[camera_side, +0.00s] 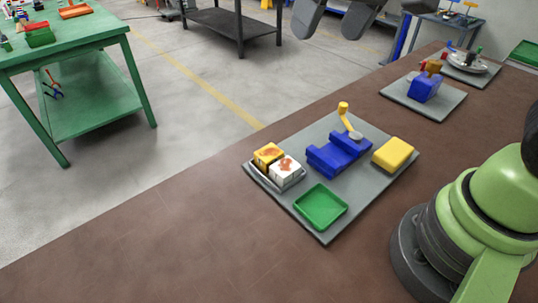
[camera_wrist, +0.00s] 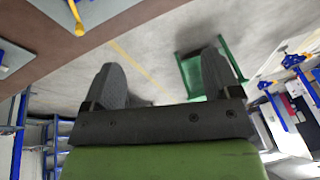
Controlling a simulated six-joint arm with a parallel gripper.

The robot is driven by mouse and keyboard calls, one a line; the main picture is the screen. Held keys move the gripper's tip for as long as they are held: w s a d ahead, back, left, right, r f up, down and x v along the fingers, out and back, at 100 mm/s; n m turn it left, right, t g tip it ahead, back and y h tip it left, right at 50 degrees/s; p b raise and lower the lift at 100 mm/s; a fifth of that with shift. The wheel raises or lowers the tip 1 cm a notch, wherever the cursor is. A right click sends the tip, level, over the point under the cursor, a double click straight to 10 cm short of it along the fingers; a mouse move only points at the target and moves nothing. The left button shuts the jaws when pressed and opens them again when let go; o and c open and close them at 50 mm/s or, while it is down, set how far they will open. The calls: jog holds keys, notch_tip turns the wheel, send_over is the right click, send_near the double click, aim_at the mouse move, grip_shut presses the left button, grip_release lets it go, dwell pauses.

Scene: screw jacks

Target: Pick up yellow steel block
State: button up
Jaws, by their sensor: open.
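A yellow block with a rust-red patch on top (camera_side: 268,155) sits in a grey tray (camera_side: 262,181) on the near grey board. A white block with a similar patch (camera_side: 286,169) stands right beside it in the tray. A plain yellow rounded block-like piece (camera_side: 395,154) lies at the right of the same board; I cannot tell which yellow one is steel. My gripper (camera_side: 335,15) is high above and beyond the board, at the top edge of the side view, partly cut off. Its two dark fingers are spread and empty; they also show in the wrist view (camera_wrist: 162,80).
A blue vise-like jack (camera_side: 338,152) with a yellow crank handle (camera_side: 347,116) stands mid-board. A green tray (camera_side: 321,207) lies in front. Farther boards hold another blue jack (camera_side: 424,88) and a round metal piece (camera_side: 470,64). The brown tabletop at left front is clear.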

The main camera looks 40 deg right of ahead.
jog(key=w+a+f+n+g+h, duration=0.1)
jog(key=w+a+f+n+g, duration=0.15)
jog(key=w+f, duration=0.7)
jog(key=g, duration=0.1)
send_over(266, 149)
jog(key=f, duration=1)
jog(key=shift+w+d+f, duration=0.2)
jog(key=shift+w+f, duration=0.1)
jog(key=shift+f, duration=0.05)
jog(key=f, duration=0.5)
jog(key=shift+s+a+f, duration=0.25)
jog(key=shift+s+f, duration=0.05)
jog(key=shift+c, duration=0.5)
